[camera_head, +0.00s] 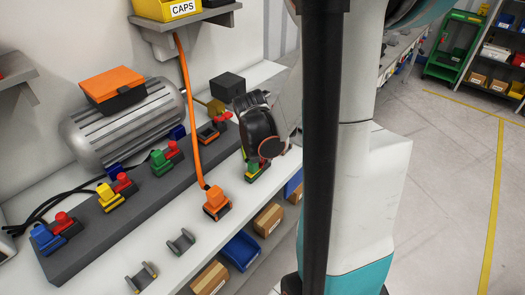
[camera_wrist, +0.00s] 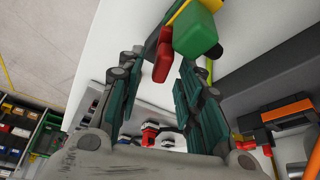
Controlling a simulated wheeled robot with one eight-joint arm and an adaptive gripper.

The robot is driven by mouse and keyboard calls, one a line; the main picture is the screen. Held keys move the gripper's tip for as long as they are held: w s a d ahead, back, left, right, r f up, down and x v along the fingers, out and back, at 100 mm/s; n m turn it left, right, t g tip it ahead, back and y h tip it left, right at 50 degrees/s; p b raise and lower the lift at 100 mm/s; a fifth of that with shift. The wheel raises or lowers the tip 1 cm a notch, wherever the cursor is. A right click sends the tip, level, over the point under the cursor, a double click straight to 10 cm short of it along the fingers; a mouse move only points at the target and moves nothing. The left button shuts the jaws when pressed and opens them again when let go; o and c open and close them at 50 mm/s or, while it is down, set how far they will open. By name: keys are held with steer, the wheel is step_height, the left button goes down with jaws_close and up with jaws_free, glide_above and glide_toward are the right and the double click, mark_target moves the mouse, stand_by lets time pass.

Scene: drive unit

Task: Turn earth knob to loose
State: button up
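A connector with a green block (camera_head: 254,165) and a yellow part sits near the bench's front edge, under my gripper (camera_head: 264,148) in the head view. In the wrist view the green block (camera_wrist: 196,33) is at the top, with a red knob or lever (camera_wrist: 164,57) beside it. My gripper (camera_wrist: 164,72) has its two padded fingers apart, on either side of the red part; whether either finger touches it I cannot tell. No label shows which part is the earth knob. In the head view my gripper hides much of the connector.
A dark rail (camera_head: 130,214) carries several coloured connectors with red knobs. A grey motor (camera_head: 125,125) and a black box (camera_head: 228,86) stand behind. Empty clips (camera_head: 181,242) lie at the front.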

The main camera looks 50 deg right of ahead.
mark_target(260, 166)
steer(key=v, duration=0.7)
steer(key=shift+r, duration=0.2)
steer(key=shift+a, duration=0.1)
